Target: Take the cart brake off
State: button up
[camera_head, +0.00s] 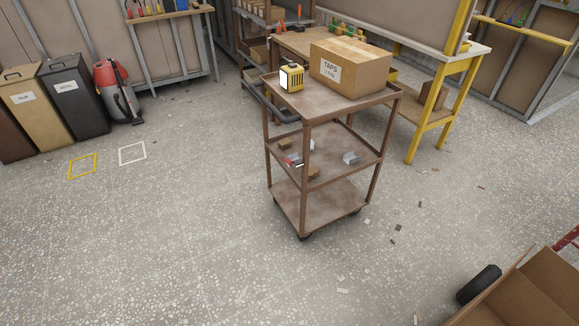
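A brown three-shelf cart (320,195) stands on the speckled floor in the middle of the head view. Its dark push handle (268,106) is at the left end of the top shelf. A cardboard box marked "TAPS" (352,70) and a small yellow lamp-like item (291,78) sit on the top shelf. Several small pieces lie on the middle shelf; the bottom shelf looks empty. A dark caster (305,236) shows under the near corner. The brake cannot be made out. My gripper is not in view.
Bins (78,95) and a red-grey vacuum (115,90) stand at the left. A yellow-legged workbench (440,105) is close behind the cart. An open cardboard box (520,295) and a black wheel (479,284) are at lower right. Floor left and in front is mostly clear, with scattered chips.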

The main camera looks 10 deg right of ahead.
aim_at(287, 160)
jog(key=i+l, duration=0.1)
jog(key=i+j+z, duration=0.1)
jog(key=i+j, duration=0.15)
jog(key=i+j+z, duration=0.1)
jog(key=j, duration=0.25)
jog(key=i+j+z, duration=0.15)
jog(key=i+j, duration=0.15)
jog(key=i+j+z, duration=0.1)
jog(key=i+j, duration=0.15)
jog(key=i+j+z, duration=0.1)
jog(key=j, duration=0.4)
jog(key=i+j+z, duration=0.1)
jog(key=i+j, duration=0.15)
jog(key=j, duration=0.1)
